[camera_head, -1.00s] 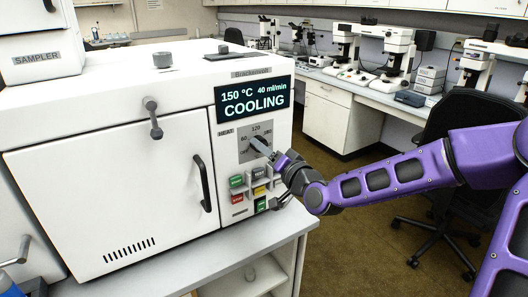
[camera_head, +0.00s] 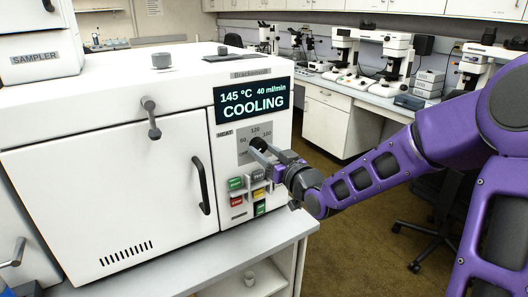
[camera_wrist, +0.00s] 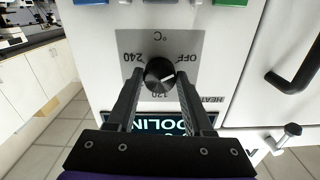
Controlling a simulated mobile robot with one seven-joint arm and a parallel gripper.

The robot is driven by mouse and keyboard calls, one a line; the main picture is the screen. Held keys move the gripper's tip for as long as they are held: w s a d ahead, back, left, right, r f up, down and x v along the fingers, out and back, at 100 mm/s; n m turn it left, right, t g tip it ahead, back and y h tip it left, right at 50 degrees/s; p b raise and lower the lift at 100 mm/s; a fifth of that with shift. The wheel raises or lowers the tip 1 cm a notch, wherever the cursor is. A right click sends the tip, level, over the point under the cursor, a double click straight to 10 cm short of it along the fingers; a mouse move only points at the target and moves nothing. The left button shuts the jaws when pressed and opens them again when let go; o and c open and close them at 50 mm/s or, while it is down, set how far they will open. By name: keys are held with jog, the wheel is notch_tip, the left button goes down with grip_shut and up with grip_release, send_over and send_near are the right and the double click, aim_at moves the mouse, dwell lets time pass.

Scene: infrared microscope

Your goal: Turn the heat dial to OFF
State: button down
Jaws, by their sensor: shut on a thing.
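The heat dial (camera_wrist: 160,73) is a round black knob on a grey scale plate (camera_wrist: 190,44) on the white oven's front. It also shows in the head view (camera_head: 257,143), partly covered by my fingers. In the wrist view the scale appears upside down, with OFF upper right, 240 left and 120 below. A pale mark on the knob points right and slightly down, below the OFF label. My gripper (camera_wrist: 160,82) has one finger on each side of the knob and is shut on it. The fingers hide part of the scale. The display (camera_head: 252,103) reads 145 °C, 40 ml/min, COOLING.
Coloured buttons (camera_head: 248,192) sit just below the dial, close to my gripper. The oven door (camera_head: 110,200) with its dark handle (camera_head: 201,185) is to the left. A counter edge (camera_head: 240,247) runs below. A dark chair (camera_head: 430,215) stands behind my arm.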

jog(key=shift+r, duration=0.15)
dwell(0.4)
jog(key=shift+c, duration=1.5)
grip_release()
